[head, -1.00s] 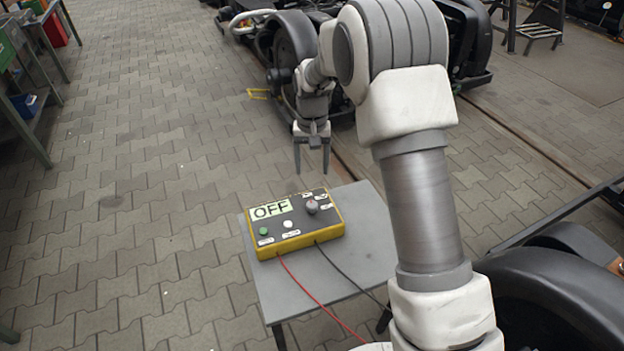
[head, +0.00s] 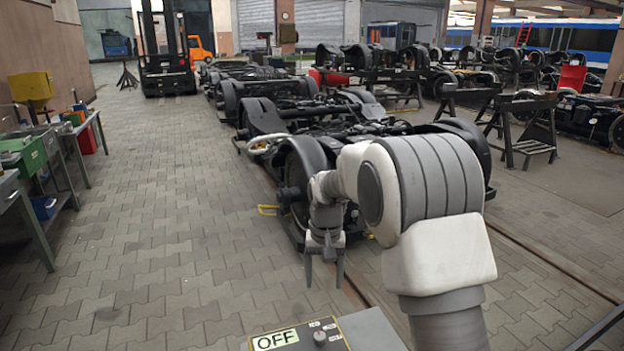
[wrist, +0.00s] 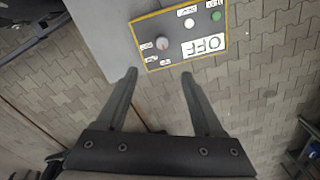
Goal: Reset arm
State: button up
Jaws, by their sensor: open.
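My gripper (head: 324,274) hangs from my bent arm with its fingers pointing down, above and behind the control box. Its two fingers are apart with nothing between them; the wrist view shows them open too (wrist: 160,82). A yellow-edged grey control box (head: 297,338) with an "OFF" label and a knob sits on a small grey table (head: 372,330). The head view cuts off its lower part. In the wrist view the box (wrist: 178,38) lies beyond the fingertips, apart from them, with its knob, a white button and a green button showing.
Dark tram bogies (head: 310,150) stand in a row on rails behind my arm. A workbench with bins (head: 50,150) is on the left. A forklift (head: 165,55) stands at the back. Black trestles (head: 528,130) are at the right. The paved floor (head: 170,220) at left is clear.

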jog(key=s+d+r+t+p, duration=0.1)
jog(key=s+d+r+p, duration=0.15)
jog(key=s+r, duration=0.55)
jog(key=s+d+r+t+p, duration=0.2)
jog(key=s+d+r, duration=0.25)
jog(key=r, duration=0.75)
jog(key=s+d+r+t+p, duration=0.1)
jog(key=s+d+r+p, duration=0.1)
jog(key=s, duration=0.7)
jog(key=s+d+r+t+p, duration=0.1)
jog(key=s+r+p, duration=0.1)
jog(key=s, duration=0.6)
jog(key=shift+s+d+r+n, duration=0.3)
jog(key=shift+s+d+r, duration=0.1)
jog(key=shift+r, duration=0.45)
jog(key=c, duration=0.3)
jog(key=shift+d, duration=0.1)
jog(key=shift+d, duration=0.1)
